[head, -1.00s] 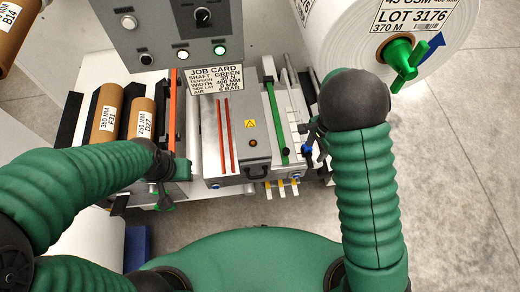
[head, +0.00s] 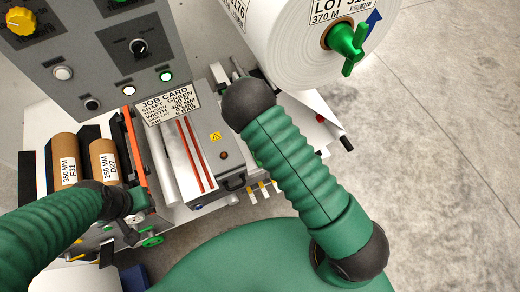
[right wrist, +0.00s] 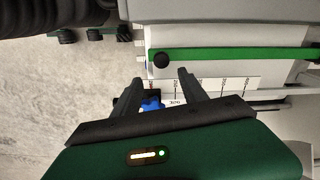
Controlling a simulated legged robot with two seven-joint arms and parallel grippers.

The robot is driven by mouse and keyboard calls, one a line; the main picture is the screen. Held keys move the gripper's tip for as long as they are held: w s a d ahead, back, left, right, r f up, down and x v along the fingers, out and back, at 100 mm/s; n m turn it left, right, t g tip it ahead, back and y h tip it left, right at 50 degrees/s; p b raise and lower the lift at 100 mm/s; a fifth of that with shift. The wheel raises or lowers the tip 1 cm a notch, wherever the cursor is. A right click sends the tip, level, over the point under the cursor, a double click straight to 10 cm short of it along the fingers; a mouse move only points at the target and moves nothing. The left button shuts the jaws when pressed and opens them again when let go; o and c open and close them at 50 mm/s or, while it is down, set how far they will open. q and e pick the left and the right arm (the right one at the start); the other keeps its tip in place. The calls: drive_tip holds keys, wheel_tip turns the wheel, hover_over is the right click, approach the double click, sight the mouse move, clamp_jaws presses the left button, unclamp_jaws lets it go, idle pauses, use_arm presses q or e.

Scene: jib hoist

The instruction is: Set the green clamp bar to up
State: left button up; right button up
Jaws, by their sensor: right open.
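The green clamp bar (right wrist: 235,54) runs across the top of the right wrist view, with a black knob (right wrist: 161,60) at its left end. It lies flat along a white plate. In the head view my right arm covers it. My right gripper (right wrist: 160,82) is open and empty, its two dark fingers pointing toward the knob end of the bar, apart from it. A blue piece (right wrist: 151,104) on a printed scale shows between the fingers. My left gripper (head: 127,226) is at the lower left of the head view; its fingers are too small to read.
A job card (head: 167,104) says shaft green. A white roll (head: 290,50) with a green handle (head: 347,42) stands at the upper right. A control panel (head: 110,60) is at the upper left, brown rolls (head: 64,160) below it. Floor at the right is clear.

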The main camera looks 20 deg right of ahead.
drive_tip(key=f, duration=0.2)
drive_tip(key=a+f, duration=0.1)
drive_tip(key=f, duration=0.1)
drive_tip(key=shift+f, duration=0.1)
drive_tip(key=shift+w+a+f+p, duration=0.15)
drive_tip(key=shift+a+f, duration=0.15)
drive_tip(key=shift+f, duration=0.3)
drive_tip(key=shift+w+a+f+p, duration=0.15)
drive_tip(key=shift+a+f, duration=0.15)
drive_tip(key=shift+f, duration=0.25)
drive_tip(key=shift+a+f, duration=0.15)
drive_tip(key=shift+s+d, duration=0.1)
drive_tip(key=shift+d, duration=0.5)
drive_tip(key=shift+c, duration=0.4)
drive_tip(key=shift+d+f, duration=0.1)
drive_tip(key=shift+d, duration=0.2)
drive_tip(key=c, duration=0.5)
drive_tip(key=shift+c, duration=1.1)
drive_tip(key=shift+a, duration=0.2)
drive_tip(key=shift+c, duration=1.3)
drive_tip(key=shift+a, duration=0.3)
clamp_jaws()
use_arm(q)
drive_tip(key=shift+w+a+r, duration=0.15)
drive_tip(key=shift+w+a, duration=0.1)
drive_tip(key=shift+a, duration=0.55)
drive_tip(key=shift+d, duration=0.1)
